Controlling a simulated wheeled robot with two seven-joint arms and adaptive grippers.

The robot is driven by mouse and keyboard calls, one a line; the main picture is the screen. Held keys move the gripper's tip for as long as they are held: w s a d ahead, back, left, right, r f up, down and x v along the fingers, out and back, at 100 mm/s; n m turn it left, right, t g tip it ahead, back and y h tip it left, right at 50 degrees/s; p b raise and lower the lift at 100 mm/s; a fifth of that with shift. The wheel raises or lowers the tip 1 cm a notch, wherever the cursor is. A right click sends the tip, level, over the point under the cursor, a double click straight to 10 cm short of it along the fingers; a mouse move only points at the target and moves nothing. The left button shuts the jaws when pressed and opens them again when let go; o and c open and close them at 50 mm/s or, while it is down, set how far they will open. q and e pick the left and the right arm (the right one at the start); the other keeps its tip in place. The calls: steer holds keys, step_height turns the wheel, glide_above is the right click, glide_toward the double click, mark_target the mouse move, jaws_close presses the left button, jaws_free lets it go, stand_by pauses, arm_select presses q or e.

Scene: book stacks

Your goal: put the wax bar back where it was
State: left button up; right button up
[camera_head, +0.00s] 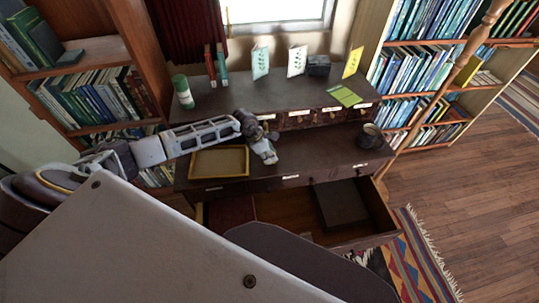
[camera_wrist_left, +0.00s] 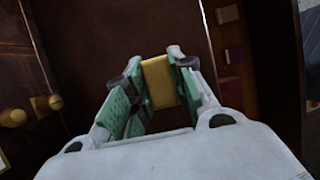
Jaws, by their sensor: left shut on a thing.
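The wax bar (camera_wrist_left: 158,82) is a yellow block between the fingers of my left gripper (camera_wrist_left: 160,95) in the left wrist view. The green-padded fingers are shut on its sides. A dark wooden surface lies behind it. In the head view my left gripper (camera_head: 268,157) is over the desk (camera_head: 310,155), close in front of its row of small drawers (camera_head: 300,118). The bar cannot be made out in that view. My right gripper is not in view.
A yellow-rimmed tray (camera_head: 219,177) lies on the desk left of the gripper. A dark mug (camera_head: 370,136) stands at the right. Below, a large drawer (camera_head: 380,212) is open with a dark box (camera_head: 340,203) inside.

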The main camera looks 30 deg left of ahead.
arm_select(q)
steer(key=shift+f, duration=0.1)
steer(key=o, duration=1)
steer(key=shift+r, duration=0.2)
steer(key=b+v, duration=0.1)
steer(key=v, duration=1.1)
stand_by(0.4)
